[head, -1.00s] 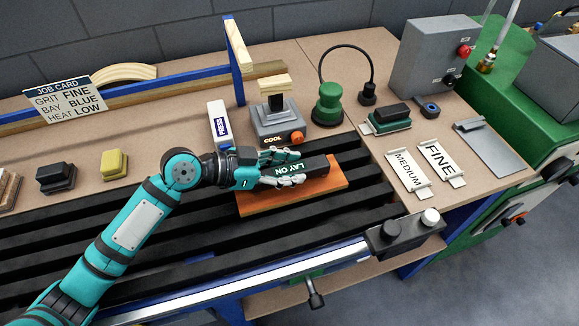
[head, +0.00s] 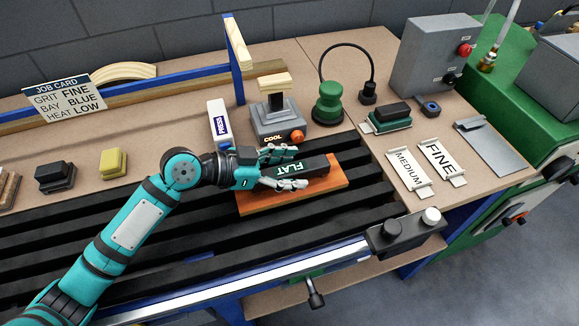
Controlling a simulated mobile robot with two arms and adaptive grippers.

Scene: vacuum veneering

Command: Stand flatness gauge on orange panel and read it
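The flatness gauge (head: 308,168) is a black bar lying on the orange panel (head: 262,202), and its face reads "FLAT". The panel lies flat on the black slatted bed. My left gripper (head: 290,169) is open around the near-left end of the gauge, with one finger on each side. A gap shows between the lower finger and the gauge. The fingers and the bar cover part of the panel. My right gripper is not in view.
A grey "COOL" device (head: 278,125) and a "PRESS" block (head: 219,126) stand behind the panel. A job card (head: 66,98) stands at left.

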